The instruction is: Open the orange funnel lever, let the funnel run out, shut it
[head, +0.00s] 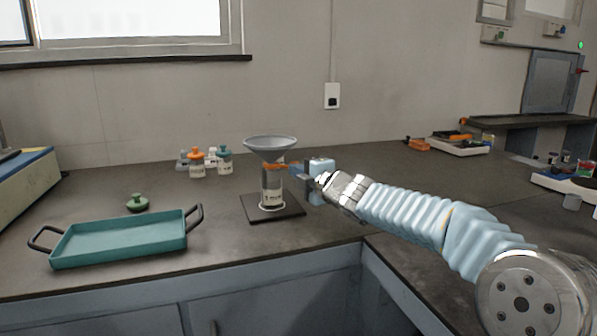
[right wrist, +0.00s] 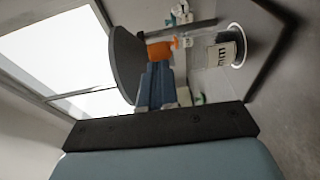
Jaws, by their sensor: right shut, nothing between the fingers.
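A grey funnel (head: 270,144) stands over a clear labelled jar (head: 272,190) on a dark square base (head: 292,212). In the right wrist view the funnel (right wrist: 124,65) is a dark cone seen side-on, the orange part (right wrist: 160,50) lies just beyond my fingertips, and the jar (right wrist: 224,52) is at the right. I cannot tell whether the fingertips touch the lever. The funnel's contents are hidden. My left gripper is out of view.
A teal tray (head: 120,259) with dark handles lies at the left front, with a green-lidded item (head: 137,203) behind it. The bench between tray and base is clear.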

